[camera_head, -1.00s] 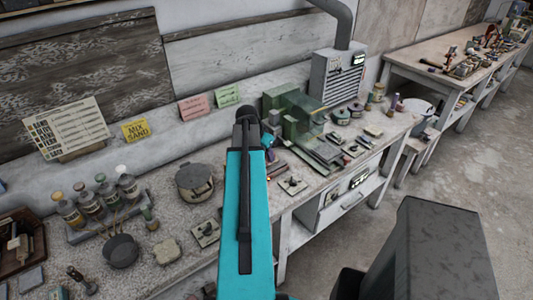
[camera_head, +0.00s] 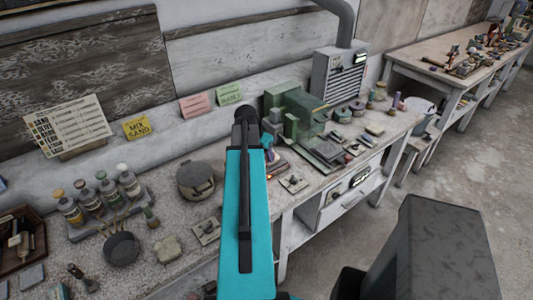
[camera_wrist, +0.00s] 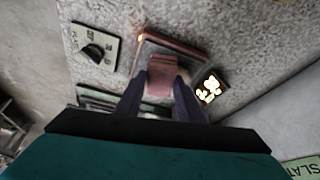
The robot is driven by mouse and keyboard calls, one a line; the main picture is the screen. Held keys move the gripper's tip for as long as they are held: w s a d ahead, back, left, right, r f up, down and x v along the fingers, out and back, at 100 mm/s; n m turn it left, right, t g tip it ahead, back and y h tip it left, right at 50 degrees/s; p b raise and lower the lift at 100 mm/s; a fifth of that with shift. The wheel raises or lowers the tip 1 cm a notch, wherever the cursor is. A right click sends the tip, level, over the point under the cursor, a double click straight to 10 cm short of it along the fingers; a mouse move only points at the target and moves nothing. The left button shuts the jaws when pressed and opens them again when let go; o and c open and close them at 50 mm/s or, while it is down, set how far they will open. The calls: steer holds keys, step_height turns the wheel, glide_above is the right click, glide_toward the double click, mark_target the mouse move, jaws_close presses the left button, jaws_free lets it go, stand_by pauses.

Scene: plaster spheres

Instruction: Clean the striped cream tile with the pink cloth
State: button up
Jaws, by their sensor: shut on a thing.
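My gripper (camera_wrist: 160,98) is in the wrist view, its two dark fingers shut on a folded pink cloth (camera_wrist: 162,74). The cloth is over or against a dark-edged flat piece (camera_wrist: 143,60) with a reddish bar along its far edge; whether they touch I cannot tell. I cannot make out the striped cream tile for certain. A pale tile (camera_wrist: 95,42) with a dark knob lies to the left, and a dark tile with cream patches (camera_wrist: 210,87) lies to the right.
The speckled bench (camera_head: 150,200) is crowded. A lidded pot (camera_head: 195,180), several bottles (camera_head: 95,200) and a dark pan (camera_head: 121,249) stand left of my arm. Green machinery (camera_head: 300,115) and a grey vented box (camera_head: 338,75) stand to the right. Knobbed tiles (camera_head: 293,182) lie near the front edge.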

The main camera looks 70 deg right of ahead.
steer(key=shift+a, duration=0.15)
steer(key=shift+w+a+f, duration=0.1)
steer(key=shift+w+a, duration=0.05)
steer(key=shift+a, duration=0.2)
steer(key=shift+d, duration=0.1)
steer(key=shift+s+d, duration=0.3)
steer(key=shift+d, duration=0.6)
steer(key=shift+s+d, duration=0.2)
steer(key=shift+d, duration=0.3)
steer(key=shift+s+d, duration=0.15)
steer(key=shift+d, duration=0.35)
steer(key=shift+a+b, duration=0.1)
steer(key=shift+b, duration=0.2)
steer(key=shift+w+a, duration=0.35)
steer(key=shift+a, duration=0.55)
